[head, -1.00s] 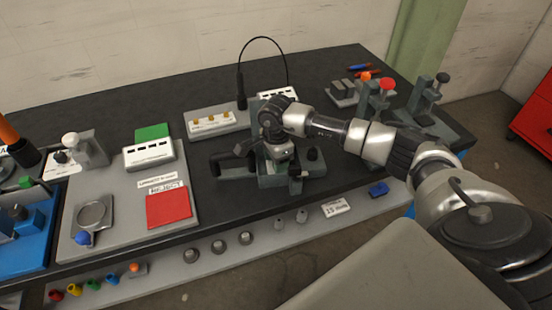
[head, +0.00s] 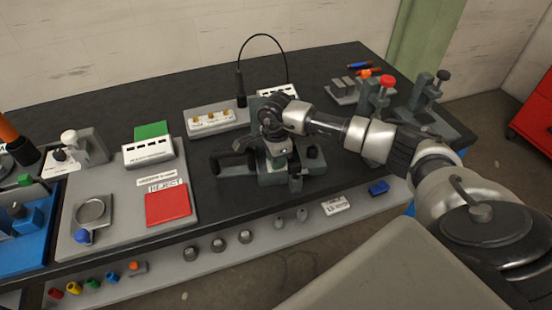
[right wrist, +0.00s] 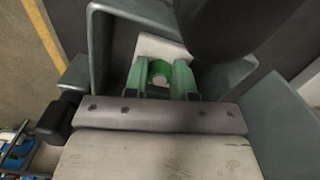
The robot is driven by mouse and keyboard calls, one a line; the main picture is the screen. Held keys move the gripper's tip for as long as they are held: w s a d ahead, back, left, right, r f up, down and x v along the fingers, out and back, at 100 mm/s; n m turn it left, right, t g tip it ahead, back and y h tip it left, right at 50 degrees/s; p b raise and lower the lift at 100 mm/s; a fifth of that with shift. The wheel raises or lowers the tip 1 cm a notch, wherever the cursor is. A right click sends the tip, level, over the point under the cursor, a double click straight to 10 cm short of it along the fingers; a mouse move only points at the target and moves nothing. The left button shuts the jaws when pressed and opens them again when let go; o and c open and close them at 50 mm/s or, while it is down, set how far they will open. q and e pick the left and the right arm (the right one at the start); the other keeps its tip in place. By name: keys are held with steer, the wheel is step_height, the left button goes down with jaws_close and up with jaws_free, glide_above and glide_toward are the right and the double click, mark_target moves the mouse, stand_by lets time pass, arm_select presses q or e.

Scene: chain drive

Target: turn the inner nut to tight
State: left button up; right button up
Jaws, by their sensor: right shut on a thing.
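My right gripper (head: 280,160) is over the grey fixture (head: 265,180) in the middle of the bench, pointing down into it. In the right wrist view, its two green-faced fingers (right wrist: 161,82) are shut on a small round piece with a pale top, which I take as the inner nut (right wrist: 160,75). The nut sits between grey walls of the fixture (right wrist: 103,40). In the head view the wrist hides the nut. Its turn angle and tightness cannot be read. My left gripper is not in view.
A panel with yellow knobs (head: 212,121) and a black gooseneck stand behind the fixture. A grey board with a red reject pad (head: 168,204) is to the left. Clamps with red and black knobs (head: 387,82) stand to the right. Several parts line the front shelf (head: 245,237).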

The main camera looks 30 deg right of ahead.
steer(key=m+b, duration=0.1)
steer(key=m, duration=0.2)
steer(key=shift+w+m, duration=0.1)
steer(key=shift+m, duration=0.3)
steer(key=shift+d+m+b, duration=0.1)
steer(key=shift+m+b, duration=0.6)
steer(key=shift+m, duration=1.2)
steer(key=shift+w+r, duration=0.1)
steer(key=o, duration=0.9)
step_height(320, 180, up, 11)
steer(key=shift+f+b, duration=0.1)
steer(key=shift+b, duration=0.7)
steer(key=shift+f, duration=0.1)
